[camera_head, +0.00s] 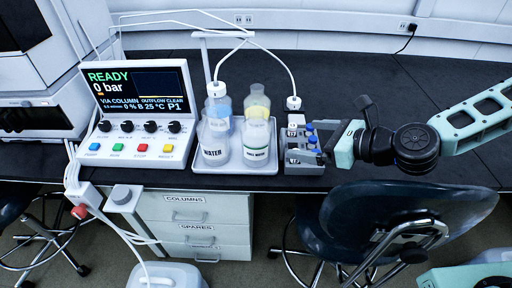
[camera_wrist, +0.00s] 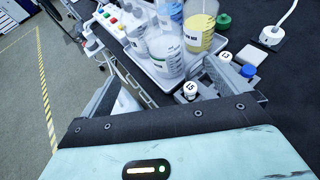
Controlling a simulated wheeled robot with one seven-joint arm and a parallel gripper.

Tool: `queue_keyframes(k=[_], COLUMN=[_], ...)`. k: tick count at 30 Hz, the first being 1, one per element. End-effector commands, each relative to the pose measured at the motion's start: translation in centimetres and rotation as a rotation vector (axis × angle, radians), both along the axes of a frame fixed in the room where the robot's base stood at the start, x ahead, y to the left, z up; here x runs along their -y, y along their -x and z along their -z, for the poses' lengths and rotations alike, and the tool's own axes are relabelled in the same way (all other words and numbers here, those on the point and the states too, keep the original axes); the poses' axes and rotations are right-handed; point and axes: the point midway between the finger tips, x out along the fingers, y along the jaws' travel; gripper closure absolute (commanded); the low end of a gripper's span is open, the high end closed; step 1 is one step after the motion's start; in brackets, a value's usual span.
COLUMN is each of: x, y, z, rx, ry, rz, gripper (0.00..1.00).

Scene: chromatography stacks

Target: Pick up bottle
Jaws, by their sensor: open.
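Several bottles stand upright on a pale tray (camera_head: 218,172). The front two are a clear bottle marked WATER (camera_head: 214,150) and a clear bottle with a white label (camera_head: 256,153). Behind them are a bottle with blue liquid (camera_head: 217,106) and one with yellow liquid (camera_head: 257,105). The yellow one also shows in the wrist view (camera_wrist: 200,33), beside a large clear bottle (camera_wrist: 166,60). My gripper (camera_head: 322,150) is open, right of the tray, over a small grey rack (camera_head: 304,169). A white-capped vial (camera_wrist: 190,91) shows between the fingers, with no visible grip on it.
More small capped vials, one white-capped (camera_wrist: 225,57) and one blue-capped (camera_wrist: 248,71), stand by my right finger. A control panel (camera_head: 138,95) reading READY is left of the tray. Thin tubes arch above the bottles. A dark chair (camera_head: 390,225) stands in front. The bench behind right is clear.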

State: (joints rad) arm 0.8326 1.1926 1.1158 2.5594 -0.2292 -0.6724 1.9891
Motion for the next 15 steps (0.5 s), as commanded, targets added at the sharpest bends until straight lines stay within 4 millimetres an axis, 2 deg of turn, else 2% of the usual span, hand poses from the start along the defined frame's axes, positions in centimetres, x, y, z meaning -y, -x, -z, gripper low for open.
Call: queue_keyframes(k=[1, 7, 15], x=[0.0, -0.7, -4.6], y=[0.0, -0.5, -3.2], z=[0.8, 1.6, 3.2], rx=[0.0, 0.003, 0.002], ry=[0.0, 0.002, 0.001], rz=[0.0, -0.003, -0.003], gripper=[0.0, 0.0, 0.0])
